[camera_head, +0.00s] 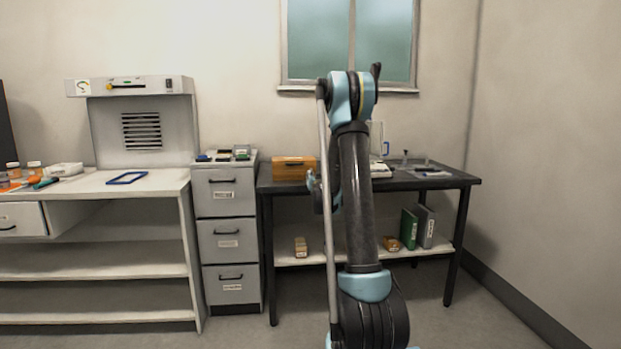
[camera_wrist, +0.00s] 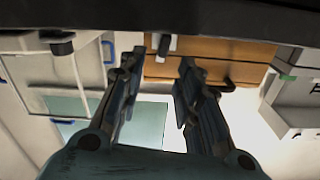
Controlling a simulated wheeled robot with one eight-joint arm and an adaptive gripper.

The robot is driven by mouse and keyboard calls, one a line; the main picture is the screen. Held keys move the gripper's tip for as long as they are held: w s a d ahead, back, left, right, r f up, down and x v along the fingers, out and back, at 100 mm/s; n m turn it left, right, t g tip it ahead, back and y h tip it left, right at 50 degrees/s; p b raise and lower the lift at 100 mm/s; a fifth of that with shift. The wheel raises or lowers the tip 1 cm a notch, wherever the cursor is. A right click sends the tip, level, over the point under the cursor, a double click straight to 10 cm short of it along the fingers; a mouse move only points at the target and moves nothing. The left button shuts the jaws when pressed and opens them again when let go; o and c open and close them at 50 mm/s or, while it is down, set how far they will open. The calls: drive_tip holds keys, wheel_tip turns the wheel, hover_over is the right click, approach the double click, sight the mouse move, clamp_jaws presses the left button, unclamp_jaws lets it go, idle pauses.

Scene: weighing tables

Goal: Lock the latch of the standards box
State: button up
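The standards box is a wooden orange-brown box (camera_head: 290,168) on the left end of the dark table, and its lid looks closed. In the wrist view, which is upside down, the box (camera_wrist: 215,53) fills the upper middle, with a dark handle (camera_wrist: 222,86) on it. A small grey and pale piece, apparently the latch (camera_wrist: 163,44), shows at the box's front between my fingertips. My gripper (camera_wrist: 161,63) is open, its fingers apart on either side of that piece. Contact cannot be told. In the head view my arm hides most of the gripper.
The dark table (camera_head: 455,181) also carries a glass-walled balance (camera_head: 377,140), partly behind my arm, and small items at right. A grey drawer cabinet (camera_head: 226,240) stands close to the box's left. Binders (camera_head: 417,228) stand on the lower shelf. A window (camera_head: 300,40) is above.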

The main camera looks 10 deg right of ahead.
drive_tip(key=w, duration=0.7)
drive_tip(key=shift+w, duration=0.25)
clamp_jaws()
